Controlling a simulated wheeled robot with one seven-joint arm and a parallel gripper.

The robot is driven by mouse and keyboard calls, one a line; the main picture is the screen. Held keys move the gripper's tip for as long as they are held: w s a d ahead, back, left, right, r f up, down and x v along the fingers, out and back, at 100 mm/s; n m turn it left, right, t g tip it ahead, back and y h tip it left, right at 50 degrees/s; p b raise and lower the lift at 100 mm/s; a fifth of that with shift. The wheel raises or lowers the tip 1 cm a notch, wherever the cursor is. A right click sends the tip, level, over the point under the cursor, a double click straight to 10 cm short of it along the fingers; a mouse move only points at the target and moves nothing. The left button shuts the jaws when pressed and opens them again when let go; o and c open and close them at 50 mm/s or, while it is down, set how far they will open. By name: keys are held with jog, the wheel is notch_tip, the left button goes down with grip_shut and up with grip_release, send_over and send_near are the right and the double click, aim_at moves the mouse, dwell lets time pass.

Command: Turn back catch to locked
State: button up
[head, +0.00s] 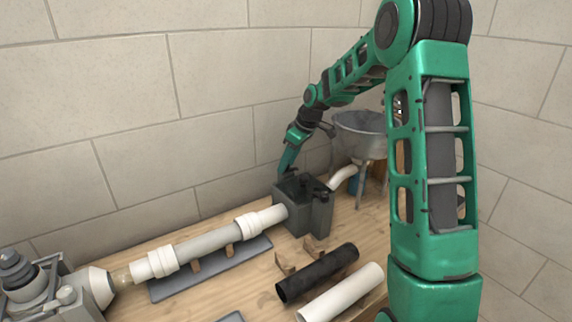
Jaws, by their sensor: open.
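A dark grey box-like fixture (297,212) stands on the wooden bench at the end of the white pipe. Small black parts show on it: one at its top middle (306,181) and one at its right front (322,194). I cannot tell for certain which is the back catch or how it is turned. My green gripper (284,172) points down at the back left of the fixture's top edge. It is open, with nothing seen in it. Its fingertips are small and partly merge with the fixture, so contact with a catch cannot be made out.
A grey-white pipe (207,242) with collars lies on a grey rack (171,285) left of the fixture. A black tube (318,272) and a white tube (343,293) lie in front. A metal basin (361,136) stands behind right. Block walls close off the back.

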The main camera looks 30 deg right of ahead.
jog(key=shift+w+a+f, duration=0.1)
jog(key=shift+f, duration=0.15)
